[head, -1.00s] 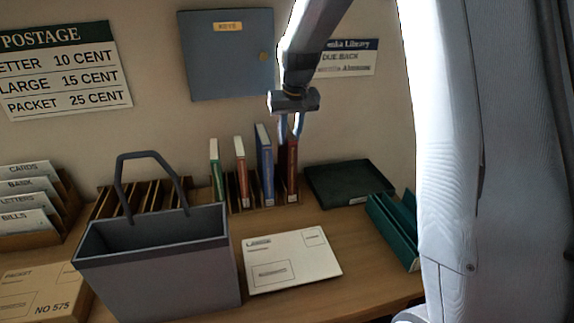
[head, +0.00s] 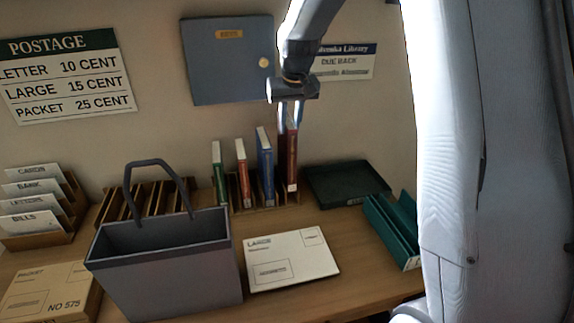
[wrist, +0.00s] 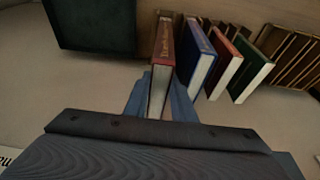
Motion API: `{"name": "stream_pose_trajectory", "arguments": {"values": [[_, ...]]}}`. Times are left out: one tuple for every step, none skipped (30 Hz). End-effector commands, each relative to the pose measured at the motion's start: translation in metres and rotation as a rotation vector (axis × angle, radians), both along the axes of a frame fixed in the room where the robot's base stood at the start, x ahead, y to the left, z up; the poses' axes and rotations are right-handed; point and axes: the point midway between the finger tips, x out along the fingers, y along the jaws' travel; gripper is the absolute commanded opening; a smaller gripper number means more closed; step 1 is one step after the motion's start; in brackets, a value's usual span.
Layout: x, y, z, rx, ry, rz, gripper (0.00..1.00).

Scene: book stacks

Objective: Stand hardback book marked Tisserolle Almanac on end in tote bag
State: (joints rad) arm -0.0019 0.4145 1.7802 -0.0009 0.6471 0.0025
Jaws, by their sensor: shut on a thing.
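My gripper (head: 289,120) is shut on a dark red-brown hardback book (head: 292,165) at the right end of the book row. The book is upright, gripped near its top, with its lower end at or just above the wooden rack. In the wrist view the same book (wrist: 161,60) sits between the fingers of my gripper (wrist: 160,103). Its spine lettering is too small to read. The grey tote bag (head: 180,285) stands upright at the front left of the desk, its mouth open and its handle raised. The bag's floor is hidden.
Blue (head: 265,165), red (head: 242,172) and green (head: 218,175) books stand left of the held one. A white packet (head: 290,258) lies right of the bag. A dark tray (head: 345,182) and green holder (head: 392,232) lie right. A cardboard parcel (head: 45,290) is front left.

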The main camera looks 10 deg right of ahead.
Motion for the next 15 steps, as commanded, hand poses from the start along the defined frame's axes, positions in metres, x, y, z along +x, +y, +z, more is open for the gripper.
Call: {"name": "stream_pose_trajectory", "arguments": {"values": [[0.001,0.0,0.005,0.0,-0.004,0.0,0.0],[0.001,0.0,0.007,0.0,-0.004,0.0,0.0],[0.001,0.0,0.009,0.0,-0.004,0.0,0.0],[0.001,0.0,0.011,0.0,-0.004,0.0,0.0],[0.001,0.0,0.012,0.0,-0.004,0.0,0.0],[0.001,0.0,0.014,0.0,-0.004,0.0,0.0],[0.001,0.0,0.016,0.0,-0.004,0.0,0.0],[0.001,0.0,0.017,0.0,-0.004,0.0,0.0],[0.001,0.0,0.019,0.0,-0.004,0.0,0.0],[0.001,0.0,0.021,0.0,-0.004,0.0,0.0],[0.001,0.0,0.022,0.0,-0.004,0.0,0.0],[0.001,0.0,0.024,0.0,-0.004,0.0,0.0],[0.001,0.0,0.026,0.0,-0.003,0.0,0.0],[0.001,0.0,0.027,0.0,-0.003,0.0,0.0],[0.001,0.0,0.029,0.0,-0.003,0.0,0.0]]}}
